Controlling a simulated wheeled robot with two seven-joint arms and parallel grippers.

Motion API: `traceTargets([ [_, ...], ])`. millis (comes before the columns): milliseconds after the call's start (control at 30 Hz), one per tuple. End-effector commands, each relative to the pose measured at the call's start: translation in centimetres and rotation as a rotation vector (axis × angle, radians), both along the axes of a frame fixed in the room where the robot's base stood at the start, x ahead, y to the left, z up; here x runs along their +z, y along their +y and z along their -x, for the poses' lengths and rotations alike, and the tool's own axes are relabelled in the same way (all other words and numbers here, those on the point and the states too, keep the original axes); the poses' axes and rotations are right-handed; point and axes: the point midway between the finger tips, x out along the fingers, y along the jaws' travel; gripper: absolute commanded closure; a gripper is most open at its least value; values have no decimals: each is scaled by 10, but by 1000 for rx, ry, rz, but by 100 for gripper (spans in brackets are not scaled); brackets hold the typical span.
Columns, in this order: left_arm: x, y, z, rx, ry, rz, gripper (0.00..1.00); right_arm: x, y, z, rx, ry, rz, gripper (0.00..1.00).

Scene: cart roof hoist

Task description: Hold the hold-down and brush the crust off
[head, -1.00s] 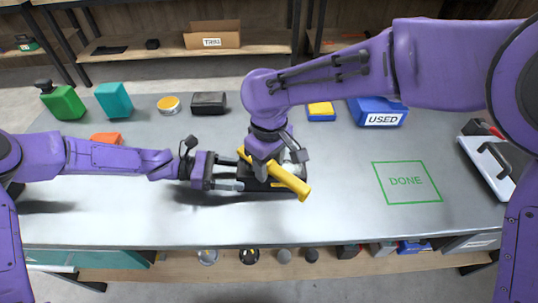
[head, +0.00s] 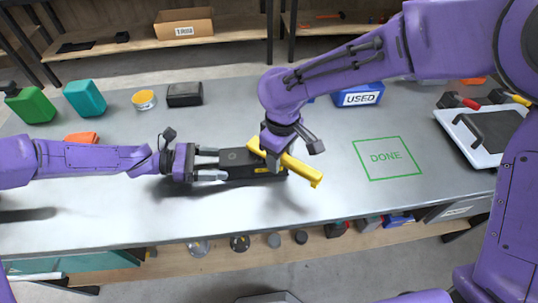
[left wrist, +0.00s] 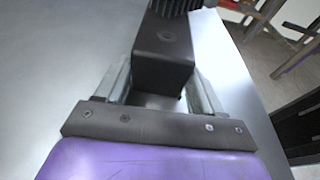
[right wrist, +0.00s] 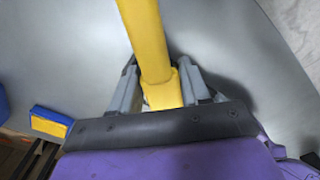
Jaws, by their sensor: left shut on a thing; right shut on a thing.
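A black block-like hold-down (head: 238,157) lies on the grey bench in the head view. My left gripper (head: 218,164) is shut on its left end, and the left wrist view shows the block (left wrist: 163,60) between the fingers. My right gripper (head: 276,148) is shut on a yellow-handled brush (head: 300,169), slanted across the right end of the hold-down. The yellow handle (right wrist: 148,40) also shows between the fingers in the right wrist view. The right gripper and handle hide part of the hold-down. I cannot make out any crust or whether the bristles touch it.
A green DONE outline (head: 386,157) is empty on the bench to the right. A blue USED bin (head: 358,96) stands behind it, and a white tray (head: 480,135) is at the far right. Bottles (head: 30,105), a tin (head: 143,99) and a black box (head: 184,94) stand back left.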

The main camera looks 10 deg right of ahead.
Motion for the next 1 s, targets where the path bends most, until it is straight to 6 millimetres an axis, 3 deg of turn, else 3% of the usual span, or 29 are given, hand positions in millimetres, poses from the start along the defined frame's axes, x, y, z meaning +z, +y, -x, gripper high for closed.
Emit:
traceTargets([
  [300, 2, 0, -1, 0, -2, 3, 61, 0, -30, 2, -1, 1, 1, 87],
  [1000, 1, -1, 0, 0, -2, 2, 61, -1, 35, -1, 2, 1, 2, 87],
])
